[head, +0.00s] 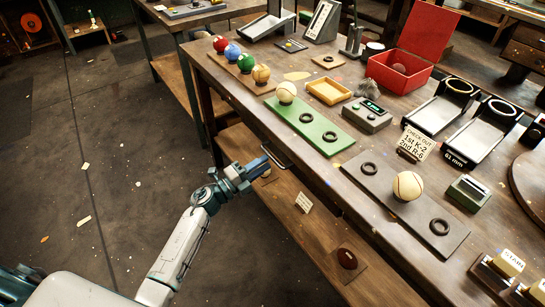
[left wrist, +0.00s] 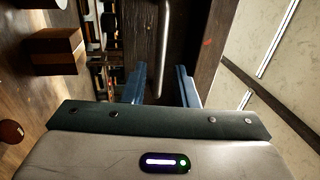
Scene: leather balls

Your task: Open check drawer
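The workbench (head: 240,85) has a drawer with a light metal bar handle (head: 276,156) on its front side. My left gripper (head: 258,170) is beside this handle, under the bench's front edge. In the left wrist view, my left gripper (left wrist: 161,80) has its two blue fingers apart, with nothing held. The bar handle (left wrist: 164,45) stands ahead of the gap between them, against dark wood (left wrist: 188,35). I cannot tell whether handle and fingers touch. The drawer looks closed, though its front is mostly hidden in the head view. My right gripper is not in view.
The floor (head: 110,180) at left is open.

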